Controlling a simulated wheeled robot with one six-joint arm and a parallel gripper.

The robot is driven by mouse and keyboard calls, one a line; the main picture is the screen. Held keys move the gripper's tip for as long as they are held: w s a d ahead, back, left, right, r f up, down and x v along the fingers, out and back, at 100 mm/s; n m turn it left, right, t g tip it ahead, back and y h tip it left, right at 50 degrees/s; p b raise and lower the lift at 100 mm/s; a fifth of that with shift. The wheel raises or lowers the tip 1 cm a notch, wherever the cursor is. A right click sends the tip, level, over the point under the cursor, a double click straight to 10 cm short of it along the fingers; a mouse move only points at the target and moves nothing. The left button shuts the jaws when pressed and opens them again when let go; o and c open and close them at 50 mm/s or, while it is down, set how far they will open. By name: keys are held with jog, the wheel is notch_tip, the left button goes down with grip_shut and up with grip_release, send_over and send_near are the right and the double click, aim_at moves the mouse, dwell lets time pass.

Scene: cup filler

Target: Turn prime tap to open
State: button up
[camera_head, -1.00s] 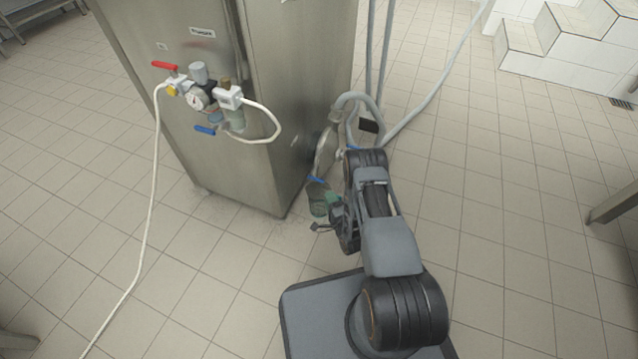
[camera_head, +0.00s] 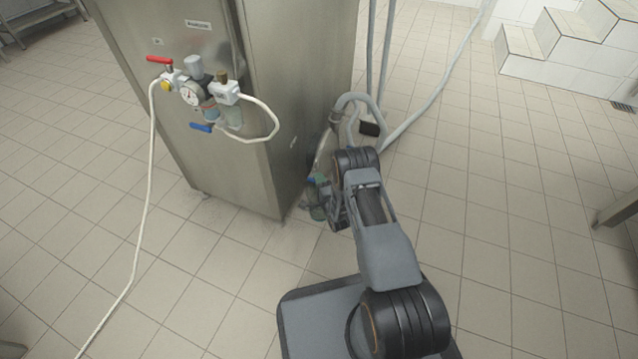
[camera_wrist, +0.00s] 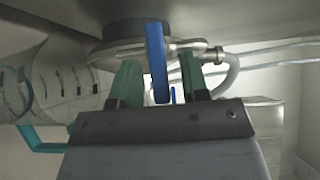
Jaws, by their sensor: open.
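The tap's blue lever handle (camera_wrist: 155,50) hangs in front of a round metal flange in the wrist view. My gripper (camera_wrist: 161,72) has green fingers that stand apart, one on each side of the blue handle. No clear contact shows between the fingers and the handle. A second small blue piece shows behind the handle. In the head view, a bit of blue (camera_head: 311,180) shows low beside the cabinet's right side. My gripper (camera_head: 317,200) is there too, partly hidden by my wrist.
A steel cabinet (camera_head: 265,100) stands at the left, with a red lever (camera_head: 159,60), gauge (camera_head: 190,96) and another blue lever (camera_head: 201,127) on its front. Grey hoses (camera_head: 420,105) run behind my arm.

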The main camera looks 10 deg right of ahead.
grip_shut()
